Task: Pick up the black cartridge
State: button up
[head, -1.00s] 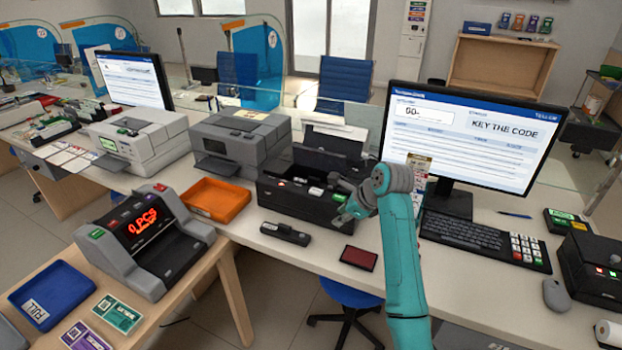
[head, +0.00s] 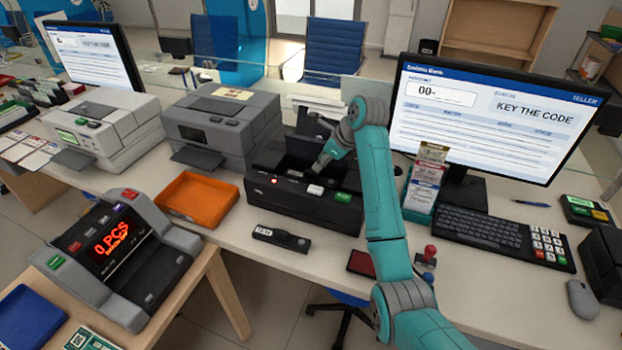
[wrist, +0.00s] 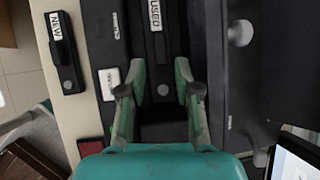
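A black cartridge with a white "NEW" label (wrist: 65,60) lies on the counter in front of the open black machine (head: 300,203); it also shows in the head view (head: 281,238). A second black cartridge, labelled "USED" (wrist: 157,48), sits inside the machine's bay. My gripper (wrist: 162,86) is open and empty in the wrist view, its two fingers apart over the bay, near the lower end of the "USED" cartridge. In the head view my gripper (head: 321,163) is at the open bay, where the machine and my arm hide much of it.
An orange tray (head: 199,212) and a grey printer (head: 222,127) stand left of the machine. A card holder (head: 424,184), a monitor (head: 490,115) and a keyboard (head: 475,232) stand to the right. A red-topped stamp (head: 427,256) and a dark red pad (head: 361,262) lie near the front edge.

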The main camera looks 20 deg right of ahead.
aim_at(312, 172)
jog(key=shift+x, duration=3.15)
jog(key=shift+d+f, duration=0.1)
grip_shut()
